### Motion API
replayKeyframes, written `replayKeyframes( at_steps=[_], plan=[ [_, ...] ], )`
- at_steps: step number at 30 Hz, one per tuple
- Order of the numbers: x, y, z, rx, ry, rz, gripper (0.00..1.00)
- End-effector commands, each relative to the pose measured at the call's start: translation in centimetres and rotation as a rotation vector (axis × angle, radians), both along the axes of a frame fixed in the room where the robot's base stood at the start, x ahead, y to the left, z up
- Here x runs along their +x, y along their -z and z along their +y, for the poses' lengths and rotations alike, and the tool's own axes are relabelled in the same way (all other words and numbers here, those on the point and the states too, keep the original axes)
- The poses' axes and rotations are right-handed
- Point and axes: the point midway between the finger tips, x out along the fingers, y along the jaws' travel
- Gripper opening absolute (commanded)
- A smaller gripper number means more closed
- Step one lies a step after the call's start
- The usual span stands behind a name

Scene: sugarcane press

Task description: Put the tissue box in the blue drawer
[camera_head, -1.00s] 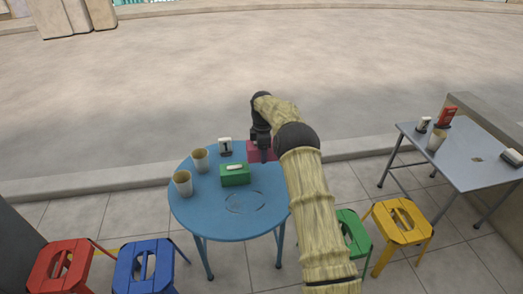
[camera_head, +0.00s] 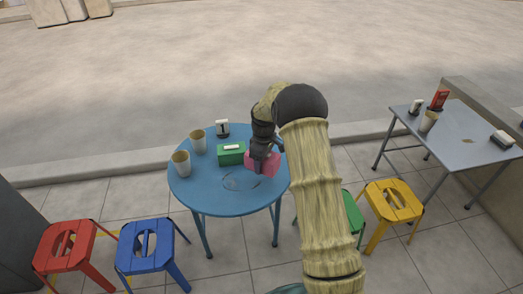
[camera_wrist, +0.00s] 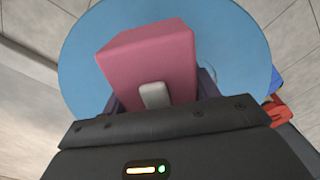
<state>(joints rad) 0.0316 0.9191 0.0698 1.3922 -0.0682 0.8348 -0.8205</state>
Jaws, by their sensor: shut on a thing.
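A pink tissue box (camera_head: 265,167) is in my gripper (camera_head: 260,156), over the right side of the round blue table (camera_head: 230,202). In the wrist view the pink box (camera_wrist: 150,60), with a pale tissue tuft (camera_wrist: 156,95), sits between the two fingers, and my gripper (camera_wrist: 162,98) is shut on it. I cannot tell whether the box touches the table. A green tissue box (camera_head: 231,153) stands on the table just left of the pink one. No blue drawer shows in these views.
Two cups (camera_head: 182,162) and a number sign (camera_head: 222,129) stand on the blue table. Red (camera_head: 66,245), blue (camera_head: 150,246), green (camera_head: 352,214) and yellow (camera_head: 392,201) stools stand around. A grey table (camera_head: 466,140) with several items is at right. The pavement behind is clear.

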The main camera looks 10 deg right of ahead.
Motion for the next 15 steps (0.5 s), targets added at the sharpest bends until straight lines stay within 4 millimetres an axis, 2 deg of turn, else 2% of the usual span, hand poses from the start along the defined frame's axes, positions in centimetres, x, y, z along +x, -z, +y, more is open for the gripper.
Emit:
replayKeyframes(
  at_steps=[1, 9, 15],
  plan=[
    [-1.3, 0.2, 0.0, -0.001, 0.066, 0.004, 0.35],
    [-7.8, 1.8, -0.2, -0.001, 0.49, 0.005, 0.35],
    [-11.5, 2.7, -0.4, -0.006, 0.742, 0.003, 0.35]
  ],
)
